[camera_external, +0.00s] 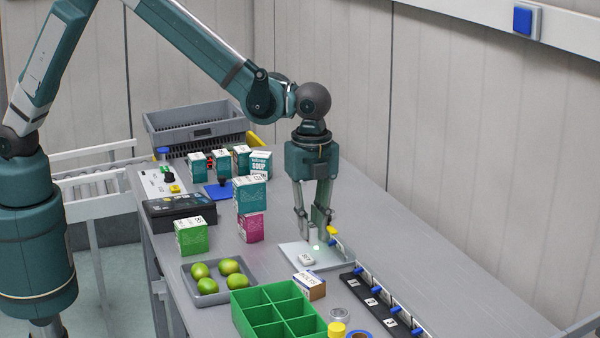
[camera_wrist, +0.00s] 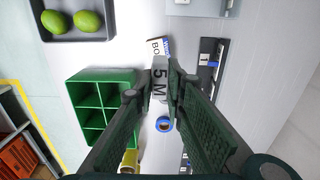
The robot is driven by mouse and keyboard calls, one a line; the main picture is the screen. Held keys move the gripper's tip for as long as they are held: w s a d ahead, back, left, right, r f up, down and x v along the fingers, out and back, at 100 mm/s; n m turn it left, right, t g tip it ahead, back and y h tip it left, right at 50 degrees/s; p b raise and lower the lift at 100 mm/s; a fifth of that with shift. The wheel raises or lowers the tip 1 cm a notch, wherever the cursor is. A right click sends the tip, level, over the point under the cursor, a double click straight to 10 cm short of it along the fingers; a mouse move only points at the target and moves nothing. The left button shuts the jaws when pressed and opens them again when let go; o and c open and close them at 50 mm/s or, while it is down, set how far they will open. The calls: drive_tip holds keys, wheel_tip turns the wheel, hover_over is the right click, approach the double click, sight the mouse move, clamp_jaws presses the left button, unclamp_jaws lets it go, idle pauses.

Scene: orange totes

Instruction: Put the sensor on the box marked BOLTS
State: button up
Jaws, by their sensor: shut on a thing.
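My gripper (camera_external: 316,226) is over the table, pointing down. In the wrist view, its fingers (camera_wrist: 168,82) are closed on a small grey block with black characters like "5 M" (camera_wrist: 160,78), which I take for the sensor. In the external view the sensor (camera_external: 312,231) is a small grey shape between the fingertips, above a pale plate. The box marked BOLTS (camera_external: 310,286) is a small white, blue and brown carton in front of that plate. Part of it (camera_wrist: 155,46) shows beyond the fingertips in the wrist view, partly covered by the held block. The sensor appears apart from the box.
A pale plate (camera_external: 288,253) bears a small white labelled block (camera_external: 306,259). A green divided bin (camera_external: 240,314) and a tray of limes (camera_external: 211,299) lie left of the box. A black rail with blue clips (camera_external: 372,292) lies right. Stacked cartons (camera_external: 250,194) stand behind.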

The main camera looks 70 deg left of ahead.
drive_tip(key=shift+f, duration=0.1)
idle(0.3)
hover_over(310, 278)
drive_tip(key=shift+d+f, duration=0.1)
drive_tip(key=shift+f, duration=2.9)
drive_tip(key=shift+f, duration=1.9)
drive_tip(key=shift+f, duration=0.15)
drive_tip(key=o, duration=0.9)
wheel_tip(310, 278, up, 12)
drive_tip(key=shift+r, duration=0.2)
